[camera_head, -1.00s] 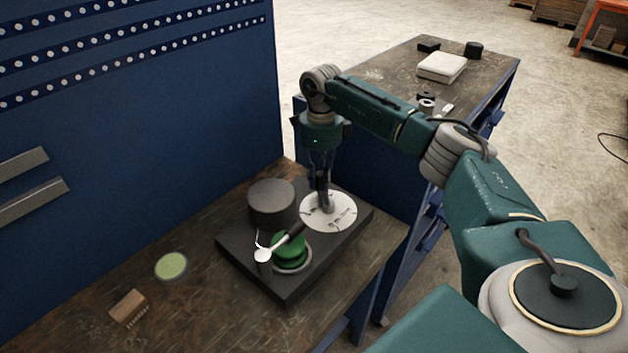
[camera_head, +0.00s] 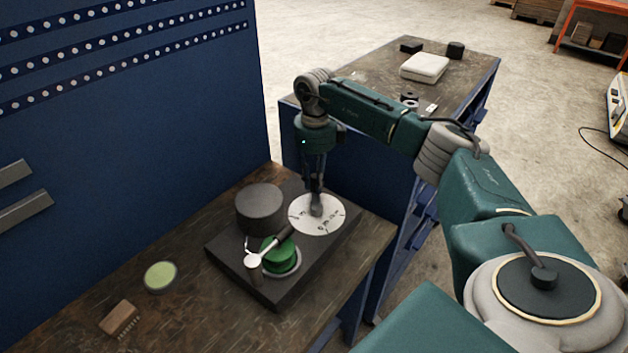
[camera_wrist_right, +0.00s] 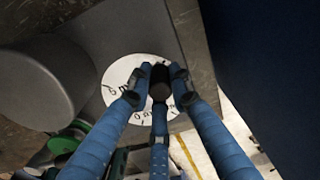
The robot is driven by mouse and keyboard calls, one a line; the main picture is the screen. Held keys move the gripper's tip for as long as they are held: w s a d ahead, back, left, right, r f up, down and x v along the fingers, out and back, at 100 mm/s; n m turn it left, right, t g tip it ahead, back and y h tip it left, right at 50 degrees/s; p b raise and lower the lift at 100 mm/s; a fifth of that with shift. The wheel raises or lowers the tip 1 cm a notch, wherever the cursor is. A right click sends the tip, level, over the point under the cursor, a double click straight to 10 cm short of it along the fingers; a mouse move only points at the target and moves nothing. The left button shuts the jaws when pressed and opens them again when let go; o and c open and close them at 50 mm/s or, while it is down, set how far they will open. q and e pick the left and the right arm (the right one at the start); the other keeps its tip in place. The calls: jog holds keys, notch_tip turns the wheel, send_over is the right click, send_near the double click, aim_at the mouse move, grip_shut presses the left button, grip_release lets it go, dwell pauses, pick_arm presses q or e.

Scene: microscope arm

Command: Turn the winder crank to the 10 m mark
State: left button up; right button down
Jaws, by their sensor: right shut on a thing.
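The winder stands on a dark base block (camera_head: 278,298) on the workbench. Its white dial disc (camera_head: 331,226) carries dark marks and lettering, too small for me to read surely in the head view. My right gripper (camera_head: 316,192) points down over the dial and is shut on the dark crank handle (camera_head: 316,209). In the right wrist view, the blue fingers (camera_wrist_right: 159,88) close around the dark handle end (camera_wrist_right: 160,80), and the dial (camera_wrist_right: 117,76) shows behind them, partly hidden. A green spool (camera_head: 279,257) sits at the front of the block. My left gripper is out of view.
A dark round drum (camera_head: 260,208) stands beside the dial, and a rod with a white end (camera_head: 253,260) reaches over the spool. A green-topped disc (camera_head: 160,277) and a brush (camera_head: 119,318) lie on the bench (camera_head: 200,320). A blue panel rises behind.

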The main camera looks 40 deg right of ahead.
jog(key=shift+d+r, duration=0.15)
jog(key=shift+d, duration=0.05)
jog(key=c, duration=1.8)
grip_release()
jog(key=shift+o, duration=1.2)
jog(key=shift+r, duration=0.1)
notch_tip(320, 180, up, 12)
